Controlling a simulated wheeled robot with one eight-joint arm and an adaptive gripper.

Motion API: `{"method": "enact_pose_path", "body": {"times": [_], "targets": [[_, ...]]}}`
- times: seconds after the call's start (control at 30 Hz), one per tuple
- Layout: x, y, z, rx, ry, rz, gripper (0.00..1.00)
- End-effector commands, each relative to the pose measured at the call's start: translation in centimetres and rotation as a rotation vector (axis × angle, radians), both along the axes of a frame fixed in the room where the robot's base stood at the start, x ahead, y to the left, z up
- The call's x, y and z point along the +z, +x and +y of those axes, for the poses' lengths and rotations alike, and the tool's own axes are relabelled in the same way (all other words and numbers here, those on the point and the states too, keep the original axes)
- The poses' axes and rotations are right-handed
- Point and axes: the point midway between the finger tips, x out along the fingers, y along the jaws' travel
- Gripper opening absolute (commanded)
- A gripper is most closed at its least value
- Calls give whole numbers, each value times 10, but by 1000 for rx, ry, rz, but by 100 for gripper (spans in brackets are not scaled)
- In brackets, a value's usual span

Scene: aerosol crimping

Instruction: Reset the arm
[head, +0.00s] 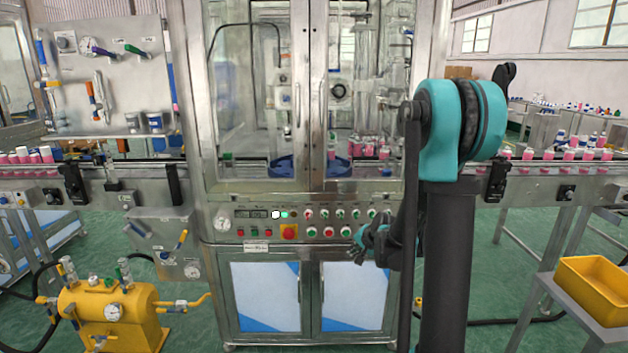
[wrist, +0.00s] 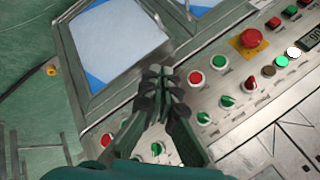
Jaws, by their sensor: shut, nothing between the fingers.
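My arm stands right of centre in the head view, with its upper link upright and its forearm hanging down in front of the machine. My gripper (wrist: 160,95) is shut and empty in the wrist view, its fingertips together in front of the machine's control panel (wrist: 225,105). In the head view the gripper end is partly hidden behind my arm links, near the lower right of the control panel (head: 265,227). I cannot tell whether the fingertips touch the panel.
The crimping machine's glass doors (head: 258,95) are closed. A conveyor with pink cans (head: 38,155) runs on both sides. A yellow pump unit (head: 110,315) stands at lower left. A yellow bin (head: 597,285) sits on a stand at right. Green floor is open between.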

Motion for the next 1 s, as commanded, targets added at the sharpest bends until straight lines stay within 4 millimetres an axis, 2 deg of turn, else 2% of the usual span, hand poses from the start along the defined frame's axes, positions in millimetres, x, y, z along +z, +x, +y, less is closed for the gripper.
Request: {"method": "enact_pose_path", "body": {"times": [0.03, 0.3, 0.6, 0.7, 0.83, 1.0], "targets": [[6, -20, 0, 31, -39, 9, 0], [21, -120, -8, 211, -249, 65, 0], [14, -233, -23, 414, -464, 140, 0], [8, -264, -29, 472, -522, 165, 0], [1, -291, -35, 525, -573, 188, 0], [-3, -305, -39, 555, -601, 202, 0]]}}
